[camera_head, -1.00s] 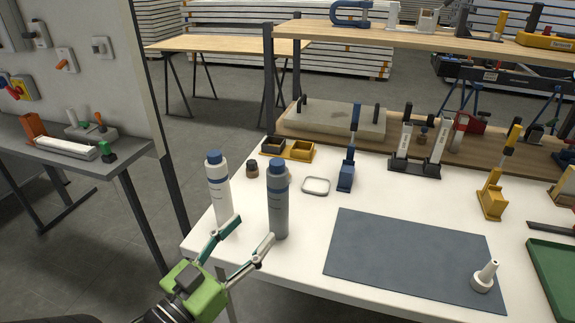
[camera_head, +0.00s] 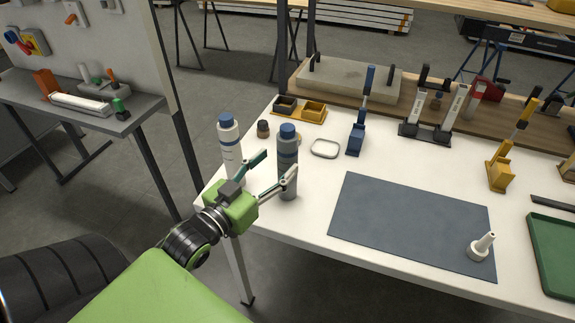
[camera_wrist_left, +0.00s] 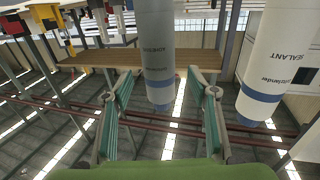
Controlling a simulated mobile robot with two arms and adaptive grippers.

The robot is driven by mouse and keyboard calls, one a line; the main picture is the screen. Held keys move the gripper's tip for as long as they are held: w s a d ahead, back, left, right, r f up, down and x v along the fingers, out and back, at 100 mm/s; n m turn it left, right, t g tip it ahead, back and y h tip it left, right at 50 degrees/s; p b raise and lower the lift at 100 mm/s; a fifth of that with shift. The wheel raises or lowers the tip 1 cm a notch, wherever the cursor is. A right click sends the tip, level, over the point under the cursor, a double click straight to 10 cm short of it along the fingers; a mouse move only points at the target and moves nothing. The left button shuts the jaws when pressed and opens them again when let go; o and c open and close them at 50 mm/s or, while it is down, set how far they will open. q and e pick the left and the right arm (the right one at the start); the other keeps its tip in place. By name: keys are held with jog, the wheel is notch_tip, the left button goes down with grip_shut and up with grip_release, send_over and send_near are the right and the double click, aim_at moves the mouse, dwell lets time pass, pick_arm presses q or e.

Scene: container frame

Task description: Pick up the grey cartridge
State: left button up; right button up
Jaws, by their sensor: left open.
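The grey cartridge (camera_head: 287,149) with a blue cap stands upright near the left edge of the white table. My left gripper (camera_head: 278,165) is open at its near left side, one finger on each side of it in the picture. In the left wrist view the picture is upside down and the grey cartridge (camera_wrist_left: 158,45) shows between the two open green-padded fingers (camera_wrist_left: 160,85); I cannot tell whether either finger touches it. A white cartridge (camera_head: 229,143) with a blue cap stands to its left, and in the wrist view the white cartridge (camera_wrist_left: 280,55) is outside the fingers.
A small dark jar (camera_head: 263,129) and a yellow bin (camera_head: 314,112) stand behind the cartridges. A grey ring (camera_head: 324,149) and a blue clamp (camera_head: 356,138) are to the right. A dark mat (camera_head: 410,220) holds a white nozzle (camera_head: 480,247). A green tray (camera_head: 553,250) is far right.

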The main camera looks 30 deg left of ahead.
aim_at(281, 160)
pick_arm(q)
jog(key=shift+w+d+f+p, duration=0.15)
jog(key=shift+w+p, duration=0.3)
jog(key=shift+w, duration=2.25)
grip_shut()
